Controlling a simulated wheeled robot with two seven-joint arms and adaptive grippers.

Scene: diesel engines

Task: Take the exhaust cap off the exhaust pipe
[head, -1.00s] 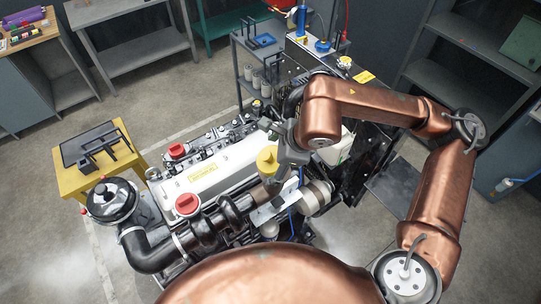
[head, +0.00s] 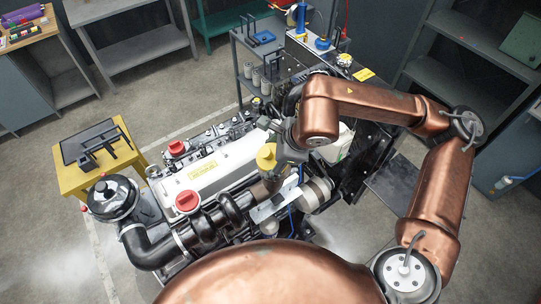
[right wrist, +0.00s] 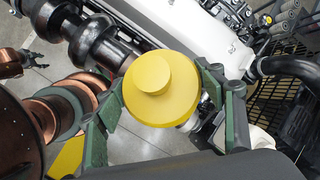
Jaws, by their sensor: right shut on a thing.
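The yellow exhaust cap (head: 266,157) is round with a raised smaller disc on top. It sits at the top of the brown exhaust pipe (head: 272,182) on the near side of the engine. My right gripper (head: 279,153) is at the cap from the right. In the right wrist view the cap (right wrist: 160,88) is between the green-padded fingers of my right gripper (right wrist: 163,92), which is shut on it. The cap hides the pipe's mouth, so I cannot tell whether they still touch.
The engine has a white cover (head: 215,172) and red caps (head: 187,201). A black air filter (head: 112,196) stands at its left end. A yellow stand (head: 74,180) with a black tray is further left. A grey cart (head: 243,70) with blue tools is behind. Open floor lies between.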

